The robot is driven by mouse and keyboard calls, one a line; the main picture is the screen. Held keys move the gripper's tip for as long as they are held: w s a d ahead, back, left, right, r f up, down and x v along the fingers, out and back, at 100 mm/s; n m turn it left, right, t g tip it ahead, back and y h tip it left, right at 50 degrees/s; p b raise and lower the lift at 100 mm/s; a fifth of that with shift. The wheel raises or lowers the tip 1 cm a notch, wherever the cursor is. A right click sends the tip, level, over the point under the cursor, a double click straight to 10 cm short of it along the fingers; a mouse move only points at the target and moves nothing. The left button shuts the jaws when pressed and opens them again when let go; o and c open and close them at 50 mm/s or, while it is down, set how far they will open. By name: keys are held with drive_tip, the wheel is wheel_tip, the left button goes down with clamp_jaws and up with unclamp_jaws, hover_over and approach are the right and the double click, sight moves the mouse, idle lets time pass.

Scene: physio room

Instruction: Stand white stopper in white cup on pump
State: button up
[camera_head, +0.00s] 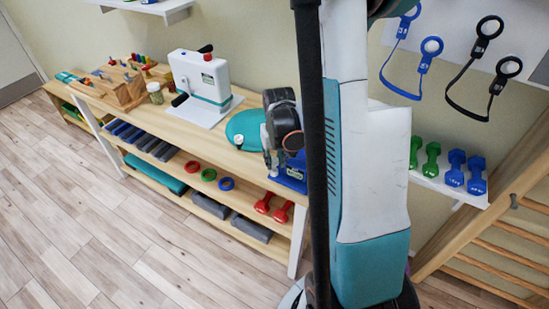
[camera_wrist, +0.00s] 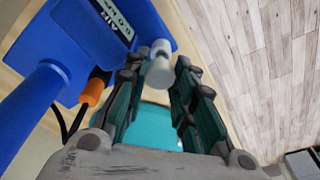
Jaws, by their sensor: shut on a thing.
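The blue pump (camera_wrist: 75,50), lettered "AIR PUMP", fills the upper left of the wrist view. In the head view the pump (camera_head: 296,172) is partly hidden behind my gripper (camera_head: 279,158). In the wrist view my gripper (camera_wrist: 157,82) is shut on the white stopper (camera_wrist: 159,74), held between the fingertips. A white part, apparently the cup (camera_wrist: 161,46), shows just beyond the stopper at the pump's edge. The two overlap, so I cannot tell whether the stopper is inside it or only in front. The stopper is not clear in the head view.
A teal cushion (camera_head: 246,128) lies on the wooden bench beside my gripper, with a small white piece (camera_head: 238,140) at its edge. A white machine (camera_head: 203,80) stands further left. An orange-tipped part (camera_wrist: 94,90) sits by the pump. Dumbbells (camera_head: 272,207) lie on the lower shelf.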

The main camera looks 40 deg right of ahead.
drive_tip(key=shift+f+b, duration=1.2)
drive_tip(key=shift+f, duration=0.1)
idle(0.7)
drive_tip(key=o, duration=1)
drive_tip(key=shift+c, duration=0.2)
drive_tip(key=shift+o, duration=0.2)
drive_tip(key=shift+r, duration=0.1)
drive_tip(key=shift+r+p, duration=2.4)
drive_tip(key=shift+r, duration=1.05)
